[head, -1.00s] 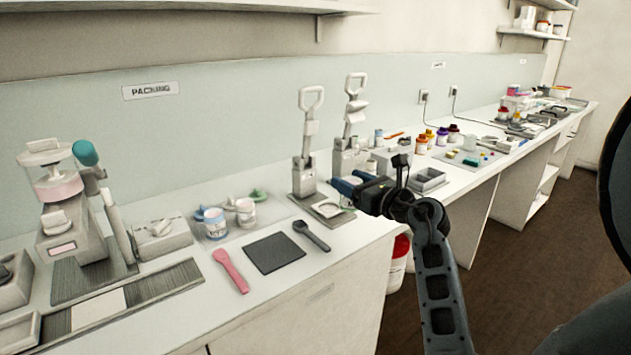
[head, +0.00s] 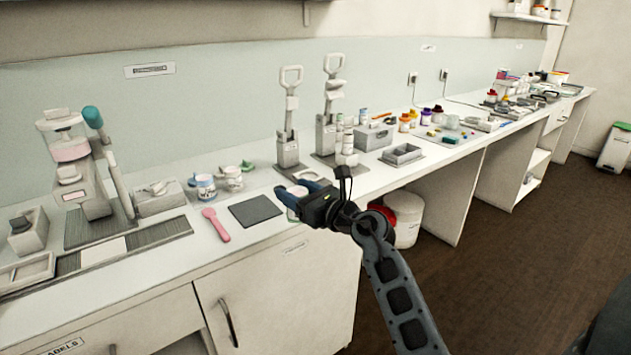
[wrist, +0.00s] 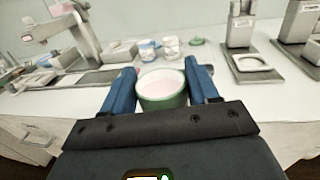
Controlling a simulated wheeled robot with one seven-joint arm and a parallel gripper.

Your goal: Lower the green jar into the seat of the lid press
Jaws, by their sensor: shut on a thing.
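My gripper (wrist: 161,72) is shut on the green jar (wrist: 160,97), with a blue finger on each side of it. The jar is upright and open-topped, with pale pink contents. In the head view my gripper (head: 303,196) is over the counter's front part, and its fingers hide much of the jar. Two lever presses stand behind it, a nearer one (head: 288,149) and a farther one (head: 326,134); I cannot tell which is the lid press. In the wrist view the left press (wrist: 239,30) has a pale seat plate (wrist: 256,63), to the right of the jar and apart from it.
A dark mat (head: 255,211) and a pink spatula (head: 217,226) lie left of my gripper. Small jars (head: 203,186) stand behind them. A grey tray (head: 402,153) is to the right. A white bucket (head: 405,215) stands below the counter's edge.

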